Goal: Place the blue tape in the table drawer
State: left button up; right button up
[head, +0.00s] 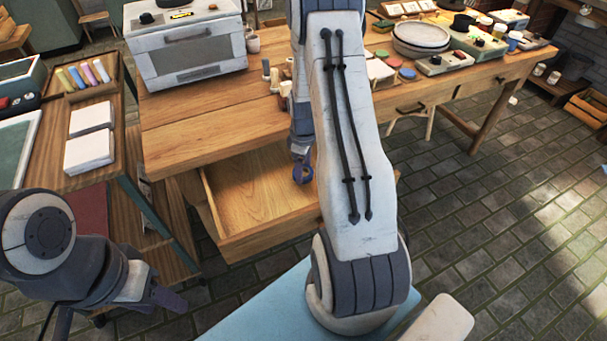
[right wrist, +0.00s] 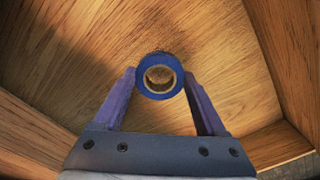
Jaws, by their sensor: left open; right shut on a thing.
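The blue tape (head: 303,175) is a small upright-looking ring with a tan core. It also shows in the right wrist view (right wrist: 143,76), between the fingertips of my right gripper (right wrist: 160,82), which is shut on it. The table drawer (head: 248,190) is pulled open, and its wooden floor is bare where visible. The tape is over the drawer floor, inside the drawer's outline; whether it touches the floor I cannot tell. My right arm hides the drawer's right part. My left gripper (head: 160,299) is open and empty at the lower left, apart from the drawer.
The wooden table (head: 200,125) bears a white oven-like box (head: 185,55), bowls (head: 421,36) and small pots. A side shelf at the left holds white blocks (head: 90,150) and coloured rolls. Drawer walls rise close around my right gripper.

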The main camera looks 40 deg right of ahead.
jog(key=shift+f, duration=1.15)
jog(key=shift+f, duration=0.2)
jog(key=o, duration=1.3)
jog(key=shift+c, duration=0.2)
jog(key=shift+r, duration=0.1)
